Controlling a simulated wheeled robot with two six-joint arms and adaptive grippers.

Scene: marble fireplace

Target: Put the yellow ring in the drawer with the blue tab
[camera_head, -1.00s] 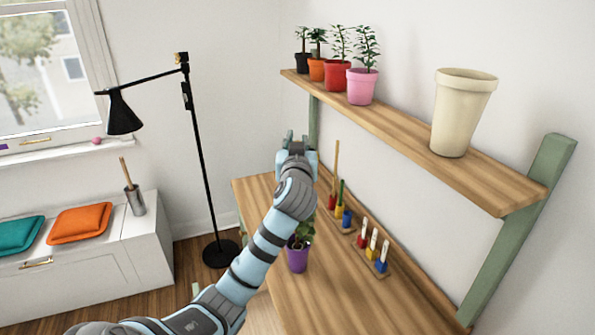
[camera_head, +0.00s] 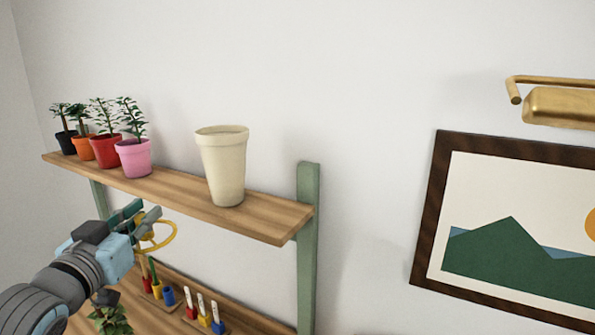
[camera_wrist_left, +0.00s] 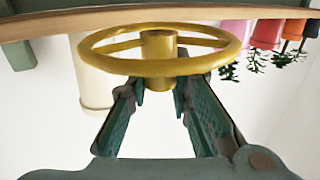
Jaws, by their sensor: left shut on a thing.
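The yellow ring (camera_head: 172,240) is a wheel with spokes and a hub. My left gripper (camera_head: 143,226) is shut on it, below the wall shelf's left part in the head view. In the left wrist view, the ring (camera_wrist_left: 238,57) fills the upper middle, and the fingers of my left gripper (camera_wrist_left: 162,85) close on its hub. No drawer and no blue tab show in either view now. My right gripper is not in view.
The wooden wall shelf (camera_head: 265,221) holds a cream pot (camera_head: 224,168) and several potted plants (camera_head: 134,157). Below are a table with coloured peg stands (camera_head: 205,318) and a leafy plant (camera_head: 110,317). A framed picture (camera_head: 425,215) hangs at right under a brass lamp (camera_head: 560,105).

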